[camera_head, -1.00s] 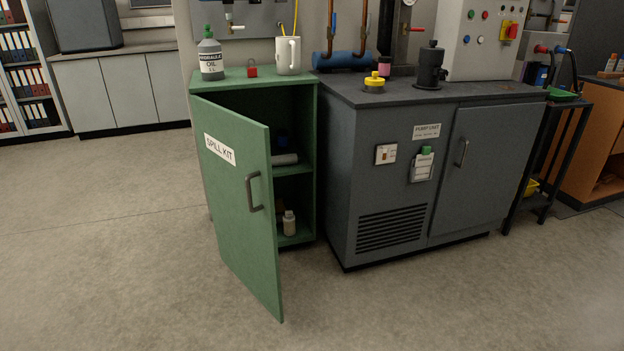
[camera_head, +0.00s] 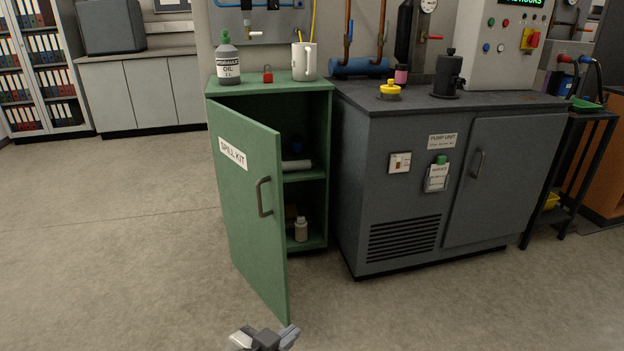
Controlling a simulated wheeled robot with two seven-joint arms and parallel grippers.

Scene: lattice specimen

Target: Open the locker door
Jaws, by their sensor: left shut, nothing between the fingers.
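The green locker (camera_head: 326,150) stands with its door (camera_head: 245,215) swung well open toward me, hinged on the left side. The door carries a "SPILL KIT" label (camera_head: 232,153) and a grey bar handle (camera_head: 264,197). Inside, a shelf holds a pale roll (camera_head: 296,165) and a dark blue item; a small white bottle (camera_head: 301,229) stands below. My left gripper (camera_head: 265,338) shows at the bottom edge, below the door's lower free corner. It is shut and empty, away from the handle. My right gripper is out of view.
An oil bottle (camera_head: 228,60), a red padlock (camera_head: 267,74) and a white mug (camera_head: 304,62) stand on the locker top. The grey pump unit (camera_head: 410,180) stands close on the right. The floor (camera_head: 120,260) left and in front is clear.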

